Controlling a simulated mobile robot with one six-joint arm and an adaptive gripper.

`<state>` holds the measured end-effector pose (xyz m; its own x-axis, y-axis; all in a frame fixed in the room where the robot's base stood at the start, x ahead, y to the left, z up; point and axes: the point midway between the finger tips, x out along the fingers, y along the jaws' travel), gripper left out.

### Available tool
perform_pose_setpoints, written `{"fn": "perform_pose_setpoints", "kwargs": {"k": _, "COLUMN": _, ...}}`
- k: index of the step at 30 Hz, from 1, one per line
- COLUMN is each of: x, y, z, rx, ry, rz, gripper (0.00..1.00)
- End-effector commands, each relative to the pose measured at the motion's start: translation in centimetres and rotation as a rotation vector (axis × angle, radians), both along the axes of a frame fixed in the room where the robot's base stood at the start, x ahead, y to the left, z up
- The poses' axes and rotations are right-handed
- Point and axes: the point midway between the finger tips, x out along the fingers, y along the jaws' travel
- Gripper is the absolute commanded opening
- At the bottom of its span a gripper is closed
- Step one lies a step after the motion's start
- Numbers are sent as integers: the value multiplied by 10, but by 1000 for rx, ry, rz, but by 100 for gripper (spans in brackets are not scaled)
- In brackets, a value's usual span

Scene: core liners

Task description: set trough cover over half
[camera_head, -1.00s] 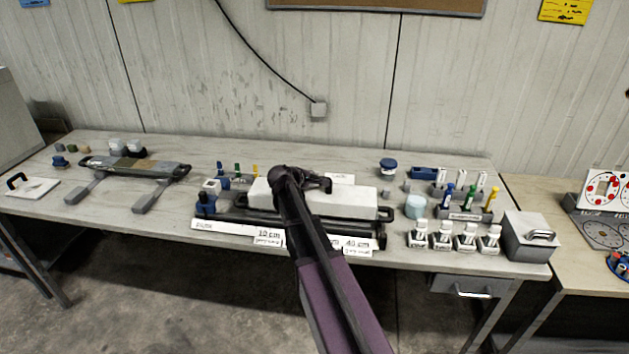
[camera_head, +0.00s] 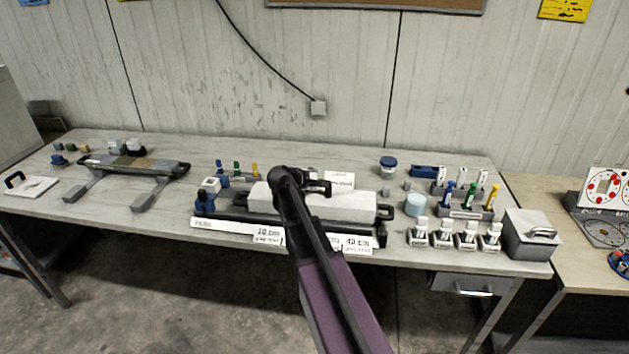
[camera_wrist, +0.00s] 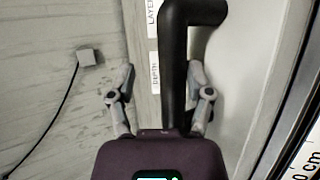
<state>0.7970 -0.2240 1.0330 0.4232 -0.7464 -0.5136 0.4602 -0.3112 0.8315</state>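A white block-like trough cover (camera_head: 345,205) lies along the dark trough (camera_head: 232,212) at the middle of the bench. Its middle is hidden by my arm in the head view. In the wrist view a thick black handle (camera_wrist: 174,75) rises beside a pale surface, likely the cover (camera_wrist: 245,70). My gripper (camera_wrist: 162,75) has its two fingers apart, one on each side of the handle. A gap shows on the left of the handle; the right finger is close to it, and I cannot tell if it touches. In the head view my gripper (camera_head: 320,186) is over the cover, its fingers partly hidden.
Labelled strips (camera_head: 355,245) stand along the trough's front. A core on a stand (camera_head: 135,166) is at the left. White-capped bottles (camera_head: 443,235), a marker rack (camera_head: 465,208) and a grey box (camera_head: 527,235) are at the right. The wall stands close behind.

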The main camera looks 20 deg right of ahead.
Motion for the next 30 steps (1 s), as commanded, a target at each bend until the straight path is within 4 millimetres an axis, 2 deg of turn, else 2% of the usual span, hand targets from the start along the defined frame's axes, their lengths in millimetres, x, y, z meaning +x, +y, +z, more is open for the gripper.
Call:
{"fn": "perform_pose_setpoints", "kwargs": {"k": 11, "x": 0, "y": 0, "z": 2, "rx": -1, "ry": -1, "rz": 0, "gripper": 66}}
{"fn": "perform_pose_setpoints", "kwargs": {"k": 20, "x": 0, "y": 0, "z": 16, "rx": -1, "ry": -1, "rz": 0, "gripper": 66}}
{"fn": "perform_pose_setpoints", "kwargs": {"k": 30, "x": -24, "y": 39, "z": 43, "rx": -1, "ry": 1, "rz": 2, "gripper": 66}}
